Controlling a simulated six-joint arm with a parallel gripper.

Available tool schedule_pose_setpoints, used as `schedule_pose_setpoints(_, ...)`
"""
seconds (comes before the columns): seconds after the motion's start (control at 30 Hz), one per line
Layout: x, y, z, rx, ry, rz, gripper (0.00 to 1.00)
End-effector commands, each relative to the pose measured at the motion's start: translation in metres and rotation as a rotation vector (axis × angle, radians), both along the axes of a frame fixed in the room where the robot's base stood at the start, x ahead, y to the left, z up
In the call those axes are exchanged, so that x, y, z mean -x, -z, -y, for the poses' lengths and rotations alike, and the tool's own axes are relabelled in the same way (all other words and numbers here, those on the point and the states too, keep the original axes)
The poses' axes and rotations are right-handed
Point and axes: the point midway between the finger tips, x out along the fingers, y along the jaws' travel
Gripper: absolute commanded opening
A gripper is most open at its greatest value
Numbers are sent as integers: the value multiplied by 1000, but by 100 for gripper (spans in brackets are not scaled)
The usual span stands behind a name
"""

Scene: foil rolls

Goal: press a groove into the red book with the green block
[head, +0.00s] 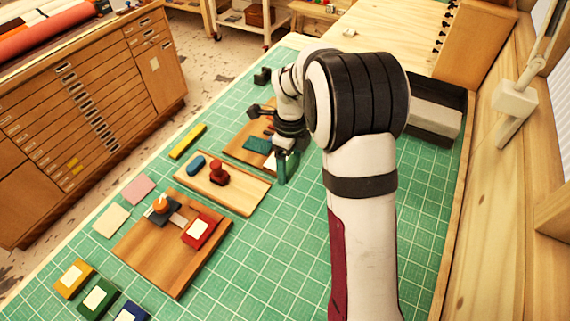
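The red book (207,228), with a pale label, lies flat on the right part of a brown wooden board (175,265). My gripper (284,168) is low over the mat, beyond the red book and to its right. A narrow dark green piece shows at its fingertips; I cannot tell whether it is a finger or something held. A flat teal-green piece (256,145) lies on a farther wooden board (240,149), just left of my gripper. I cannot tell which of these is the green block. My arm hides part of that area.
A light wooden tray (243,197) holds a red knobbed tool (218,173) and a blue oblong (196,164). An orange-knobbed tool (160,206) stands left of the red book. Yellow (74,279), green (98,298) and blue books lie at front left.

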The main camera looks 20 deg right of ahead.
Motion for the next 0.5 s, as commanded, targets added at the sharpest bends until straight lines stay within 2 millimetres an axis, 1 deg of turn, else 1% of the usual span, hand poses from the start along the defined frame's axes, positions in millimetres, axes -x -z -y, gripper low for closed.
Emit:
schedule_pose_setpoints(0.03,0,0,0,0,0,0,70)
schedule_pose_setpoints(0.17,0,0,0,0,0,0,47)
schedule_pose_setpoints(0.2,0,0,0,0,0,0,39)
schedule_pose_setpoints(0.23,0,0,0,0,0,0,35)
schedule_pose_setpoints(0.3,0,0,-2,0,0,0,35)
schedule_pose_setpoints(0.37,-1,1,-9,0,-2,0,35)
schedule_pose_setpoints(0.47,-2,5,-35,0,-6,-1,35)
schedule_pose_setpoints(0.5,-3,7,-51,-1,-8,-1,35)
